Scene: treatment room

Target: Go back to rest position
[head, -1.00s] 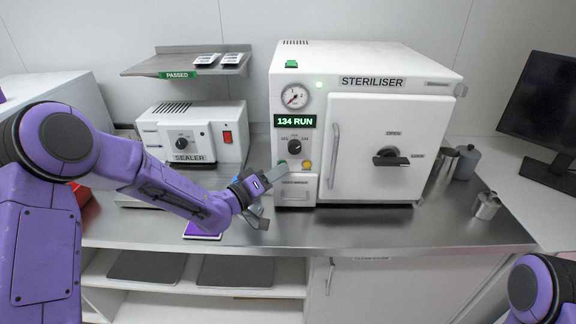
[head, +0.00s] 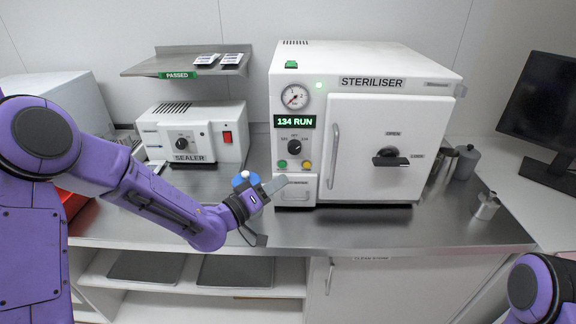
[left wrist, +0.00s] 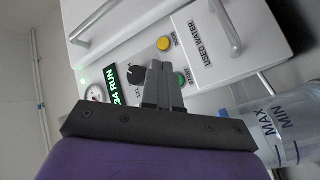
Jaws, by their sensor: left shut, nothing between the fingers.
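My left gripper (head: 277,185) is at the end of the purple arm that comes in from the left. It is shut and empty, in front of the lower left of the white steriliser (head: 375,70). In the left wrist view its two grey fingers (left wrist: 163,85) are together, in front of the steriliser's panel. A gap to the panel cannot be judged exactly. The steriliser's display (head: 295,121) reads 134 RUN, and its door (head: 370,140) is closed. The green START button (head: 282,164) and the yellow button (head: 307,165) are visible. My right gripper is out of view.
A blue-topped bottle (head: 245,179) is close behind my left gripper; its clear body (left wrist: 278,135) shows MAX and MIN marks. The sealer (head: 196,135) is behind my left arm. A metal cup (head: 486,207) is at the right. The front counter (head: 400,230) is largely clear.

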